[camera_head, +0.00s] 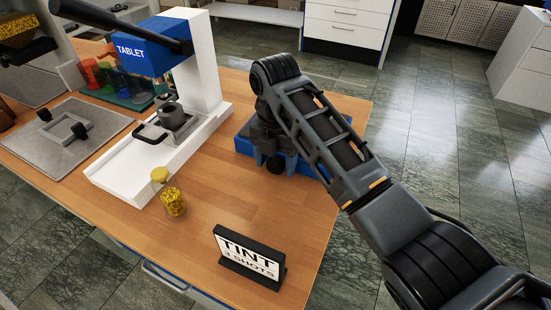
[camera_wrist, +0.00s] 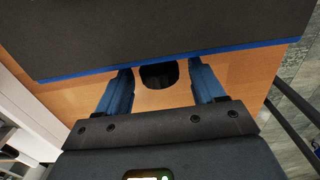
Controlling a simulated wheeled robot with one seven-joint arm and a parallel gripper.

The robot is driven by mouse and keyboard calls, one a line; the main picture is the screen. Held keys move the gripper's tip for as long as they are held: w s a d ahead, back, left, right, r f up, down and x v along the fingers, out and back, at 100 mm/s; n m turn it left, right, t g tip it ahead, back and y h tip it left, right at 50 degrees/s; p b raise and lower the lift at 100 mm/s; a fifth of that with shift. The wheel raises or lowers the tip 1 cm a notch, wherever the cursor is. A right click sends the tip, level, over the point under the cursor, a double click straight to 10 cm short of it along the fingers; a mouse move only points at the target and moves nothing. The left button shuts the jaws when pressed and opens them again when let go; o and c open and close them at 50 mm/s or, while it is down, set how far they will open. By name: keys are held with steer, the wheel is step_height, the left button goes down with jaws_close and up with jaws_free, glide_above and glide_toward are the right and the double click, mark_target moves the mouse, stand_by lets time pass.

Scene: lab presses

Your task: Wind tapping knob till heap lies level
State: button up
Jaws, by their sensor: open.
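A black round knob (camera_head: 273,167) sticks out from the front of a low device with a blue base (camera_head: 243,146) near the table's right end. In the wrist view the knob (camera_wrist: 158,76) is between my fingers, with gaps on both sides. My gripper (camera_head: 275,162) points down there with its two blue fingers apart; they also show in the wrist view (camera_wrist: 161,70). I cannot tell whether the fingers are level with the knob. My arm hides most of the device. A dark slab with a blue edge (camera_wrist: 160,35) fills the top of the wrist view. No heap is visible.
A white press with a blue TABLET head (camera_head: 140,52) and dark lever stands left. A grey plate (camera_head: 50,160) lies far left. Bare wood (camera_head: 225,190) separates jar and device.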

steer(key=shift+c, duration=0.3)
steer(key=c, duration=1)
steer(key=shift+o, duration=0.2)
steer(key=shift+s+d+t+y+p, duration=0.1)
steer(key=shift+d+t+y+p, duration=0.2)
steer(key=shift+y, duration=0.6)
steer(key=shift+f+t+y+b, duration=0.2)
steer(key=shift+t+y+b, duration=0.15)
steer(key=shift+y, duration=0.45)
steer(key=shift+r+y, duration=0.15)
steer(key=shift+y, duration=0.45)
steer(key=o, duration=1)
steer(key=shift+d+r, duration=0.1)
